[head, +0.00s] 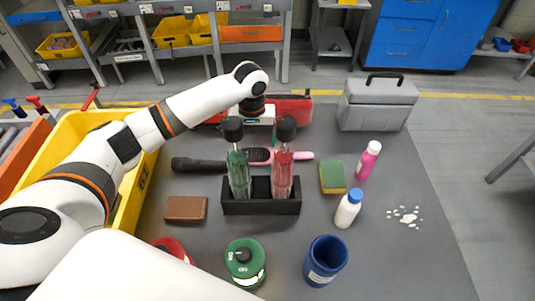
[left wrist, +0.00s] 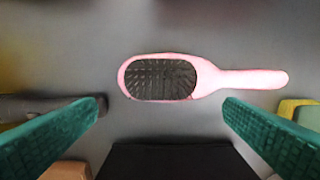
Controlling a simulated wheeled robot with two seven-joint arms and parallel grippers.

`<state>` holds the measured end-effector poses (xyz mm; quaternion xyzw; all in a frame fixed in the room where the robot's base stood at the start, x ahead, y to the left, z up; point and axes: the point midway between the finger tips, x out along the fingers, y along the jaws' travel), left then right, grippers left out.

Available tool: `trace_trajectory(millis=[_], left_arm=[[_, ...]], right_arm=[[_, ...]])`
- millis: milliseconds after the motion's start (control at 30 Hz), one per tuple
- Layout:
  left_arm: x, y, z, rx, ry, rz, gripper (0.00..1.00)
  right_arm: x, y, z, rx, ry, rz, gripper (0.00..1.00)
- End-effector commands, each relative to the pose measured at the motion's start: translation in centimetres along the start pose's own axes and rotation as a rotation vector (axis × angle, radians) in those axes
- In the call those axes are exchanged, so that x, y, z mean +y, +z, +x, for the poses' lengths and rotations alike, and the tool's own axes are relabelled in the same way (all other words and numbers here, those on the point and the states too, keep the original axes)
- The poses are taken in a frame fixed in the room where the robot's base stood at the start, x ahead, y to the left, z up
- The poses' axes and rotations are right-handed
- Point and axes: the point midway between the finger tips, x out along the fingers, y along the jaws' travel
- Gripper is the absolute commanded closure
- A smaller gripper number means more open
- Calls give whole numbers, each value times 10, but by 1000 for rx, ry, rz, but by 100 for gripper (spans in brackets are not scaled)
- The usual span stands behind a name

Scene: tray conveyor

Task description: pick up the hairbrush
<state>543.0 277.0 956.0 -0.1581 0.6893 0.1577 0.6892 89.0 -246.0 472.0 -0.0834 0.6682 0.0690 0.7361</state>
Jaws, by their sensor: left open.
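The pink hairbrush (head: 302,155) lies on the grey table behind a black rack, partly hidden by two bottles in the head view. In the left wrist view the hairbrush (left wrist: 205,80) shows whole, dark bristles facing up, handle pointing right. My left gripper (left wrist: 165,106) is open and empty, with its teal fingers spread and the brush ahead of them, apart from both. In the head view my left gripper (head: 262,132) hangs above the table near the brush, its fingers partly hidden by the bottles. My right gripper is not in view.
The black rack (head: 261,206) holds a green bottle (head: 239,175) and a red bottle (head: 282,175) upright, close to the brush.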

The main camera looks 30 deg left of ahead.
Motion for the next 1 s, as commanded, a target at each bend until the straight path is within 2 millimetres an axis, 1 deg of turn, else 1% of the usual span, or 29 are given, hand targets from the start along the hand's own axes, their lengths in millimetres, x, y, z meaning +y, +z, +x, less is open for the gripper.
trace_trajectory(millis=[67,233,333,467,633,667,933,967,1000], left_arm=[[0,-1,6,3,2,0,9],[-1,0,31,3,2,0,9],[-1,0,45,2,2,0,9],[-1,1,52,0,1,1,9],[-1,1,53,0,0,1,9],[-1,1,53,0,0,1,11],[-1,1,52,0,0,1,55],[-1,1,52,0,0,1,58],[-1,1,52,-1,0,1,58]], right_arm=[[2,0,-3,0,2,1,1],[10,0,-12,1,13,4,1],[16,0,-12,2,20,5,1],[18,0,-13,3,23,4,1],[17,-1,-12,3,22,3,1],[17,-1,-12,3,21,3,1],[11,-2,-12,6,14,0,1],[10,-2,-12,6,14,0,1],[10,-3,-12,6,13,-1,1]])
